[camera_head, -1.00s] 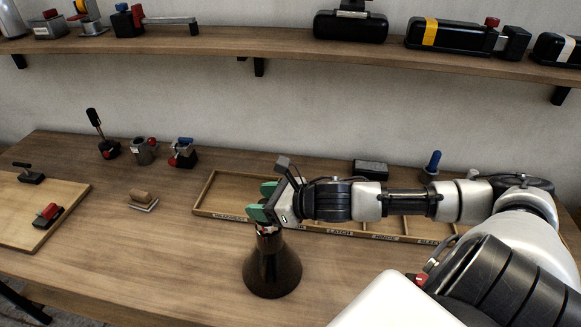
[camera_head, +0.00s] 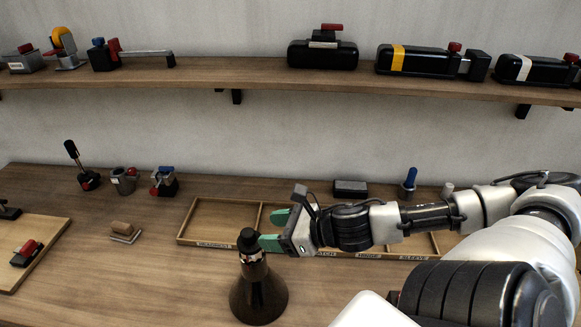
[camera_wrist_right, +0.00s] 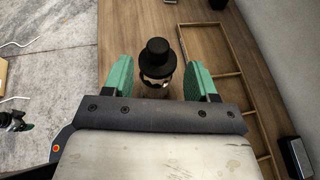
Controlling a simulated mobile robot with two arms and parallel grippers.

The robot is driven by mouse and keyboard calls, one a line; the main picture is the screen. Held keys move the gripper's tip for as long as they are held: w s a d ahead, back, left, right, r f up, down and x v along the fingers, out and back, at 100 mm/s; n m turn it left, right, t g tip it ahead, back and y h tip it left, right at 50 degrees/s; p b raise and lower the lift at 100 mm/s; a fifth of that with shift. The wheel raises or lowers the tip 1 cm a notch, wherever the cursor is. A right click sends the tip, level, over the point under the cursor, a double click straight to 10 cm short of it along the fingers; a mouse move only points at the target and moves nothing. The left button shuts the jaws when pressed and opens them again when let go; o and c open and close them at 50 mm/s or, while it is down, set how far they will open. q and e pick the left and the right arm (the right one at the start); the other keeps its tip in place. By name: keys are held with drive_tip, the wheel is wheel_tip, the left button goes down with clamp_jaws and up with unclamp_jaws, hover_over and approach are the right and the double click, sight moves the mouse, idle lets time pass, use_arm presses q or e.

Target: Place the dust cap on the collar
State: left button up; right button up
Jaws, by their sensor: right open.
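The dust cap (camera_head: 249,240) is black and hat-shaped, with a wide brim. It sits on top of the shiny collar (camera_head: 252,257) at the neck of a dark cone-shaped stand (camera_head: 259,296) on the table. The right wrist view shows the cap (camera_wrist_right: 157,52) from above, covering most of the collar (camera_wrist_right: 157,82). My right gripper (camera_head: 270,229) has green fingers, open and empty, just right of the cap in the head view. In the wrist view the fingers (camera_wrist_right: 158,65) stand apart with clear gaps beside the cap. My left gripper is not in view.
A wooden compartment tray (camera_head: 190,222) lies behind my right gripper. A wooden board (camera_head: 40,240) with a red-handled clamp (camera_head: 26,252) is at the left. Several small fixtures stand at the back left. A shelf (camera_head: 190,75) runs above.

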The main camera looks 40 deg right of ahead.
drive_tip(key=p+v, duration=0.2)
drive_tip(key=v, duration=0.1)
drive_tip(key=shift+s+d+r, duration=0.1)
drive_tip(key=shift+s+d, duration=0.05)
drive_tip(key=shift+s, duration=0.05)
idle(0.7)
